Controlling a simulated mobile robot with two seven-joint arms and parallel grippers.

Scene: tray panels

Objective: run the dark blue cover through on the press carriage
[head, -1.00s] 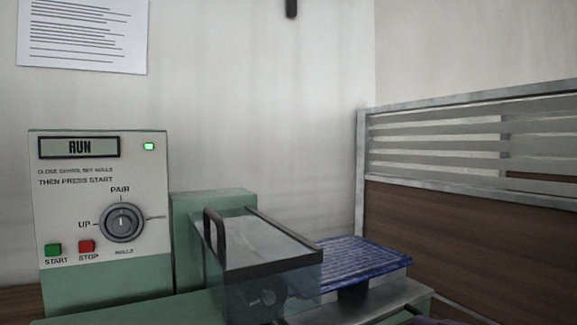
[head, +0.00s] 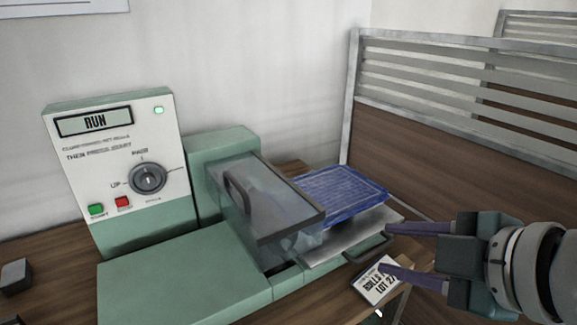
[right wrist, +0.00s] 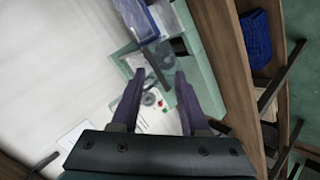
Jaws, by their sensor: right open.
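The dark blue cover (head: 342,194), a flat ribbed sheet, lies behind the metal carriage plate (head: 340,243), on the right side of the green press (head: 185,280). The carriage has a dark handle (head: 369,250) at its right end. The clear guard (head: 262,200) with a dark frame is down over the rolls. The knob (head: 147,178) is above the START (head: 96,210) and STOP (head: 123,203) buttons. My right gripper (head: 384,248) is open and empty, near the carriage handle; its fingers also show in the right wrist view (right wrist: 157,78).
A printed card (head: 377,284) lies on the wooden table below my right gripper. A slatted partition (head: 440,75) stands behind on the right. A small dark block (head: 14,274) is at the far left. The right wrist view shows a blue item (right wrist: 256,38) on a shelf.

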